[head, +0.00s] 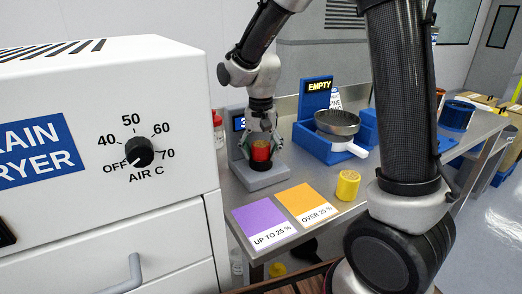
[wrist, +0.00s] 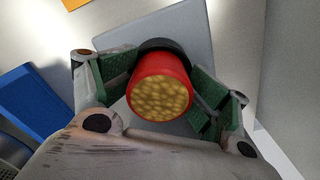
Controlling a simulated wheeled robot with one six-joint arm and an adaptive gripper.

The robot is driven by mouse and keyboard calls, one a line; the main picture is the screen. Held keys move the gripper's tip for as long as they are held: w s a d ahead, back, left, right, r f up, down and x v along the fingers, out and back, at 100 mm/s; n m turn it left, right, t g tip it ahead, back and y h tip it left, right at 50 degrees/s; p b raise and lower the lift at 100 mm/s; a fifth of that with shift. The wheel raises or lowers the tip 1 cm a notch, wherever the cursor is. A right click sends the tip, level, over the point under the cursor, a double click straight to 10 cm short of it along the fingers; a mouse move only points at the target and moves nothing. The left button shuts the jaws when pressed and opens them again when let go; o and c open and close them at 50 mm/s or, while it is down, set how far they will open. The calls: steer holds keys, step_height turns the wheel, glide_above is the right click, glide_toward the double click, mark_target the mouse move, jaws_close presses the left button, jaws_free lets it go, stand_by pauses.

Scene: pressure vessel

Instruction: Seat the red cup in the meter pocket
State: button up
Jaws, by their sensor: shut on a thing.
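The red cup (head: 261,151) is filled with yellow grains and stands upright between the fingers of my gripper (head: 262,146). In the wrist view the red cup (wrist: 163,84) has a green-padded finger on each side. The grey meter (head: 268,178) with a lit display, partly hidden by my arm, is below and behind it. The meter's dark round pocket rim (wrist: 163,44) shows at the far end of the cup. The cup's lower end is over or in this pocket; I cannot tell how deep it sits.
A purple "UP TO 25 %" card (head: 262,222) and an orange "OVER 25 %" card (head: 308,202) lie in front. A yellow cup (head: 348,185) stands right of them. A blue "EMPTY" stand (head: 318,143) holds a pan. The white grain dryer (head: 100,120) is close on the left.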

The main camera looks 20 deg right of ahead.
mark_target(262, 144)
steer(key=shift+s+f, duration=0.1)
step_height(262, 144, up, 13)
steer(key=shift+f, duration=0.2)
steer(key=s+d+r+n+t, duration=0.2)
steer(key=s+d+r, duration=0.2)
steer(key=s+d, duration=0.65)
steer(key=s+d+f+n+t, duration=0.1)
steer(key=s+d, duration=0.1)
steer(key=s, duration=0.3)
steer(key=s+d+f+n+t, duration=0.1)
steer(key=s+d+f+n, duration=0.1)
steer(key=s, duration=0.4)
steer(key=shift+s+d, duration=0.2)
